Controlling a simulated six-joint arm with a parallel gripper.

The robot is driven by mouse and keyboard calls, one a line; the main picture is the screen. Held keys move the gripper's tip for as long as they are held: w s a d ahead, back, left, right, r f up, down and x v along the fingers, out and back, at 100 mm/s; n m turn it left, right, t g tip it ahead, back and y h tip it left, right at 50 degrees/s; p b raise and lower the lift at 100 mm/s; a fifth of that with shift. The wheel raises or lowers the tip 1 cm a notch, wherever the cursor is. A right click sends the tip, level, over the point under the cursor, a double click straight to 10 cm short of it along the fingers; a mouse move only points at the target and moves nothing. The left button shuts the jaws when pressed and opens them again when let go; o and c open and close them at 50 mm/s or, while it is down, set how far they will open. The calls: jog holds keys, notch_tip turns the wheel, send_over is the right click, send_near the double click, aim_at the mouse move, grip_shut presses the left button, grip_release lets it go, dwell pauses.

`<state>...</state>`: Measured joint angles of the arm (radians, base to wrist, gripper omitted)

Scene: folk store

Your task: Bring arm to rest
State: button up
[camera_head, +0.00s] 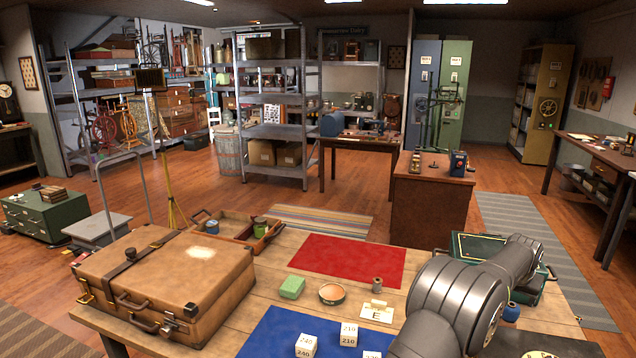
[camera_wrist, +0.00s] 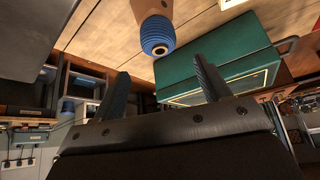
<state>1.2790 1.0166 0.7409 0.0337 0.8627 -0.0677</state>
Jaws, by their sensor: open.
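My gripper (camera_wrist: 160,82) shows in the wrist view with its two dark fingers spread apart and nothing between them. A blue ribbed spool (camera_wrist: 157,38) is seen just past the fingers, near the table edge. A green case (camera_wrist: 215,70) is beyond the right finger. In the head view my grey arm crosses the lower right of the table, and its gripper end cannot be made out.
A wooden tray (camera_head: 235,226) lies at the back.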

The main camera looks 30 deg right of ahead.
jog(key=x, duration=0.7)
jog(key=shift+d+r, duration=0.1)
jog(key=shift+r, duration=0.2)
notch_tip(320, 180, up, 3)
jog(key=shift+r, duration=0.2)
jog(key=s+a+r, duration=0.3)
jog(key=s+r, duration=0.4)
jog(key=s, duration=0.4)
jog(key=w+a+f+n, duration=0.1)
jog(key=w+a+f, duration=0.2)
jog(key=w, duration=0.6)
jog(key=w+a+f+n+t, duration=0.1)
jog(key=w+a+f, duration=0.2)
jog(key=w, duration=0.7)
jog(key=w+a+f, duration=0.3)
jog(key=w+f, duration=0.4)
jog(key=w, duration=0.3)
jog(key=shift+w+a+n+y, duration=0.25)
jog(key=shift+a+n+y, duration=0.05)
jog(key=shift+a+n, duration=0.1)
